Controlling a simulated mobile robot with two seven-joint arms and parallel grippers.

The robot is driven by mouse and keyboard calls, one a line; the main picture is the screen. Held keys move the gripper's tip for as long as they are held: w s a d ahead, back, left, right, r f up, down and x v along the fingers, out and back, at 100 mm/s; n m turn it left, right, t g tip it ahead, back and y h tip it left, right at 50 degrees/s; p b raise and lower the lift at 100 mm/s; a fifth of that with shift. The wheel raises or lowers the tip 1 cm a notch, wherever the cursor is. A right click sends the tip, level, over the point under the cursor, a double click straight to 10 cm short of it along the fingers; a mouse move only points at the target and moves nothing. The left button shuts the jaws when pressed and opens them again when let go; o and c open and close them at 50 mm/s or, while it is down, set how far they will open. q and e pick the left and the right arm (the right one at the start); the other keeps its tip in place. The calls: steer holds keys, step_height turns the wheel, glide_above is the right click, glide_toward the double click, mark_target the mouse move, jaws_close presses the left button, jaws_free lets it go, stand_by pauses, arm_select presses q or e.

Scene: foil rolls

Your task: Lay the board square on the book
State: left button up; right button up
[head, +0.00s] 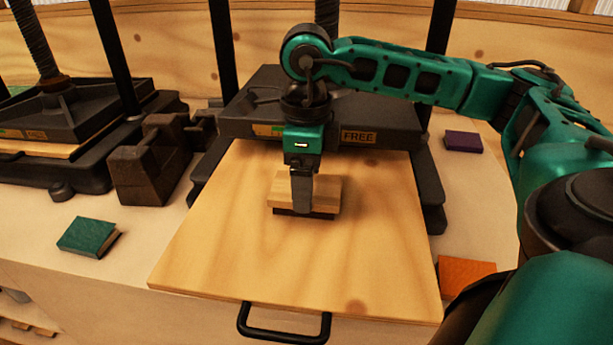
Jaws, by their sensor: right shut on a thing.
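My right gripper (302,208) comes down from above and is shut on a small light wooden board (329,188). The board lies roughly level, its long side across the picture. Right below it a dark book (325,214) shows as a thin strip along the front; the board hides the rest. The two look close to aligned, with the strip ending slightly short of the board's right end. I cannot tell whether board and book touch. They are over the middle of a wide wooden platen (240,240) in front of a black press. My left gripper is not in view.
The black press (385,125) marked FREE stands behind. A green book (86,235) lies at left, a purple book (463,141) at right back, an orange book (462,270) at right front. Dark brown blocks (145,170) stand left. A black handle (285,335) juts out in front.

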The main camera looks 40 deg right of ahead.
steer(key=shift+f, duration=0.15)
steer(key=o, duration=0.9)
steer(key=shift+r, duration=0.35)
step_height(320, 180, up, 12)
steer(key=shift+f+p, duration=0.15)
steer(key=shift+p, duration=1.05)
